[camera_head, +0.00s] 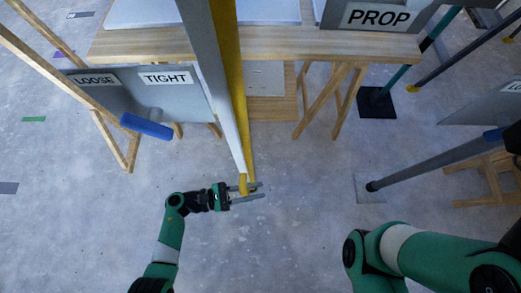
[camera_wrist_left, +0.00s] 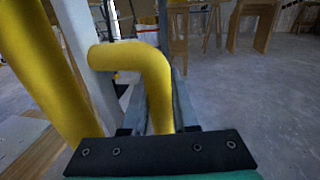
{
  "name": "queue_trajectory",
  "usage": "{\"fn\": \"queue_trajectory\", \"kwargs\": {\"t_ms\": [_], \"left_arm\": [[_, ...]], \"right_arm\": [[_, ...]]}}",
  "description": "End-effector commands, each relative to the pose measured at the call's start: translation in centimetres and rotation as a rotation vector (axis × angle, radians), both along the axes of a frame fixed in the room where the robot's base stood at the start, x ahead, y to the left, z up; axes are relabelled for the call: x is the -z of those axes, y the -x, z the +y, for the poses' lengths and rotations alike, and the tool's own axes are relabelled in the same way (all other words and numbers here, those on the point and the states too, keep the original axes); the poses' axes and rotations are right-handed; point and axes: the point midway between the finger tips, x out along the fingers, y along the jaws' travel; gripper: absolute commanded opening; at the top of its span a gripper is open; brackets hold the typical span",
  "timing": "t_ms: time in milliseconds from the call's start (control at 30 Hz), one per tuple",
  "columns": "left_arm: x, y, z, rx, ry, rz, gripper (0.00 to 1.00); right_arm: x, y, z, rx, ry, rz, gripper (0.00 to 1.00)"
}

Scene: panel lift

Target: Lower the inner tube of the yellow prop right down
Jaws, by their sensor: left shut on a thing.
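The yellow prop (camera_head: 230,60) stands beside a pale grey post in the head view, running from the top edge down to near my left gripper. In the left wrist view its thick yellow tube (camera_wrist_left: 45,75) is at the left. A bent yellow handle (camera_wrist_left: 150,65) comes down between my left gripper's fingers; its end also shows in the head view (camera_head: 243,183). My left gripper (camera_head: 252,192) is shut on this handle. I cannot tell the inner tube apart from the outer one. My right arm shows at the lower right, but its fingertips are not visible.
A wooden bench (camera_head: 280,45) with a PROP sign (camera_head: 375,17) stands behind. LOOSE and TIGHT signs (camera_head: 167,78) hang on a grey panel at left, with a blue handle (camera_head: 146,126) near them. A grey tube (camera_head: 430,162) slants at right. Open floor lies around my left gripper.

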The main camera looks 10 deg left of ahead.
Motion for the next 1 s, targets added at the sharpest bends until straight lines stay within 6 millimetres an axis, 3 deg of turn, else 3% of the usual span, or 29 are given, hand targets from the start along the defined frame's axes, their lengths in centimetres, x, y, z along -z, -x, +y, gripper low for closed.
{"fn": "queue_trajectory", "kwargs": {"t_ms": [467, 500, 633, 1000], "left_arm": [[0.91, 0.1, 0.28, -0.01, -0.005, 0.006, 0.0], [0.89, 0.11, 0.28, -0.01, -0.005, 0.006, 0.34], [0.77, 0.08, 0.28, -0.009, -0.003, 0.004, 0.57], [0.54, 0.02, 0.28, -0.008, 0.0, 0.0, 0.57]], "right_arm": [[0.08, 0.0, 0.0, 0.0, 0.0, 0.0, 0.0], [0.08, 0.0, 0.0, 0.0, 0.0, 0.0, 0.0], [0.07, 0.0, 0.0, 0.0, 0.0, 0.0, 0.0], [0.01, 0.0, 0.0, 0.0, 0.0, 0.0, 0.0]]}}
